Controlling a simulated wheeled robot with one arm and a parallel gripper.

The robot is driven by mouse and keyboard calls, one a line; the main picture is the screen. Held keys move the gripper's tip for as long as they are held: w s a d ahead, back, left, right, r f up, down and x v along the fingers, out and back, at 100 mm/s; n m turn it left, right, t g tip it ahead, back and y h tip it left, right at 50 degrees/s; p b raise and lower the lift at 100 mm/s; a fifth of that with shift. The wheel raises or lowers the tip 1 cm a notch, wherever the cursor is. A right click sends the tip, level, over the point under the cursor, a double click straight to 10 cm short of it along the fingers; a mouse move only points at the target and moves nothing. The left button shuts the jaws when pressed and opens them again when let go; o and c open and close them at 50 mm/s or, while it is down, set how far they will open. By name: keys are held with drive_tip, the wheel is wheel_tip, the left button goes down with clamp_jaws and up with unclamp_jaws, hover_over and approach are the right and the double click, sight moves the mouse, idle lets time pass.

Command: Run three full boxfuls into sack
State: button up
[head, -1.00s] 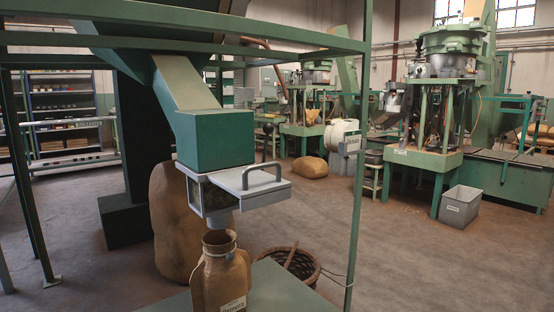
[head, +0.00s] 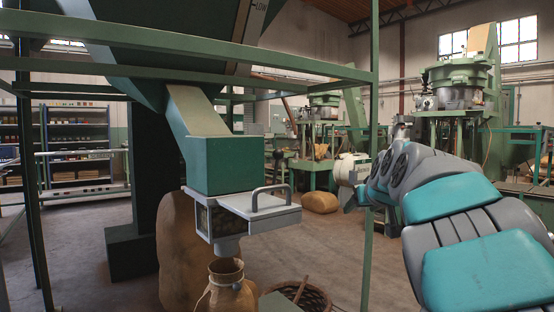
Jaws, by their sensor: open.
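A green hopper chute (head: 222,165) comes down to a grey metal box (head: 222,222). The box has a window on its left side with dark contents behind it, too dim to judge how full. A flat grey plate (head: 262,212) with a bar handle (head: 271,194) sticks out to the right. Below the box's short spout, a tan sack (head: 232,290) stands with its open mouth up; its lower part is cut off by the frame.
A green frame post (head: 371,150) stands between the box and my arm. A white round device (head: 350,168) is near that post. A large brown sack (head: 178,250) stands behind the box. A wicker basket (head: 308,296) is right of the tan sack.

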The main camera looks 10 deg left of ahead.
sight(280, 152)
drive_tip(key=w+a+r+n+t+y, duration=0.1)
drive_tip(key=a+r+n+y, duration=0.1)
drive_tip(key=a+r, duration=0.2)
drive_tip(key=w+a+r+n+y+b, duration=0.1)
drive_tip(key=w+a+r+n+y, duration=0.1)
drive_tip(key=a, duration=0.7)
drive_tip(key=w+a+r+n+t+y+b, duration=0.1)
drive_tip(key=w+a+r+n+y, duration=0.1)
drive_tip(key=a+r+y, duration=0.2)
drive_tip(key=shift+a+r+t, duration=0.15)
drive_tip(key=shift+a+r, duration=0.25)
drive_tip(key=shift+a, duration=0.35)
drive_tip(key=shift+a+r+t, duration=0.15)
drive_tip(key=shift+a+r, duration=0.25)
drive_tip(key=shift+a, duration=0.3)
drive_tip(key=shift+w+a+r+p, duration=0.1)
drive_tip(key=shift+a+r+p, duration=0.1)
drive_tip(key=shift+p, duration=0.1)
drive_tip(key=shift+w+a+p, duration=0.15)
drive_tip(key=shift+w+p, duration=0.05)
drive_tip(key=shift+p, duration=0.15)
drive_tip(key=p+x, duration=0.5)
drive_tip(key=shift+r, duration=0.1)
drive_tip(key=shift+p+x, duration=0.85)
drive_tip(key=shift+x, duration=0.1)
drive_tip(key=shift+f, duration=0.25)
clamp_jaws()
